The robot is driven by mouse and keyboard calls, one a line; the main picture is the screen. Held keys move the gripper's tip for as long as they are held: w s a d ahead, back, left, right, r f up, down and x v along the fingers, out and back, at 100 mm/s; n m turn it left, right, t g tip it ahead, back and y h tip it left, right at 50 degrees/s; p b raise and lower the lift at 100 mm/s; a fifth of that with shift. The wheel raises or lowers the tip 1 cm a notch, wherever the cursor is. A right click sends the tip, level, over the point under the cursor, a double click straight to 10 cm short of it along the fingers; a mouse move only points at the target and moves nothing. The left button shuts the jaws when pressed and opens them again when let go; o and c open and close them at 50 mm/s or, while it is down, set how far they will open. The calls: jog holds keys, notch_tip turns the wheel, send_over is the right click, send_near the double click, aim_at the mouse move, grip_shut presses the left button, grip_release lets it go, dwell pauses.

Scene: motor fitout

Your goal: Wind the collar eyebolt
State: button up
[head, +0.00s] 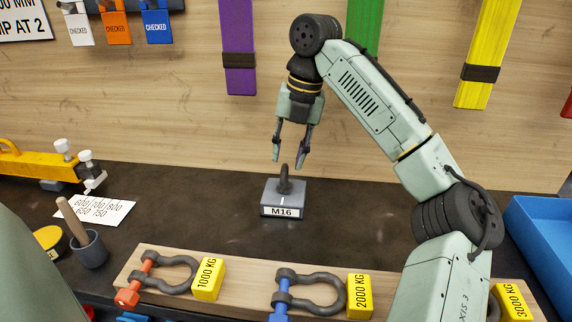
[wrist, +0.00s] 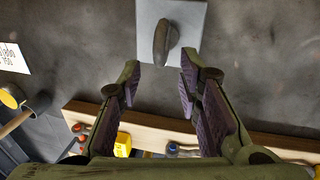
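The dark eyebolt (head: 285,180) stands upright on a grey block (head: 271,196) labelled M16, on the dark bench top. In the wrist view the eyebolt (wrist: 162,42) shows from above as a dark ring seen nearly edge-on, on the square grey block (wrist: 190,20). My gripper (head: 289,161) is open and empty, pointing down just above the eyebolt. In the wrist view its two fingers (wrist: 159,80) are spread apart, with the eyebolt ahead of the tips and not between them. Whether a collar sits under the ring is too small to tell.
A wooden board (head: 240,288) in front holds shackles with yellow weight tags (head: 208,279). A blue bin (head: 540,240) is at right. A yellow clamp tool (head: 40,163), a white card (head: 95,209) and a grey cup (head: 90,250) are at left. Bench around the block is clear.

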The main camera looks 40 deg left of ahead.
aim_at(284, 169)
jog(key=shift+s+a+f, duration=0.1)
jog(key=shift+a+f, duration=0.05)
jog(key=shift+f, duration=0.7)
jog(key=shift+s+a+f, duration=0.1)
jog(key=shift+a+f, duration=0.05)
jog(key=shift+f, duration=0.65)
jog(key=shift+c, duration=0.6)
grip_shut()
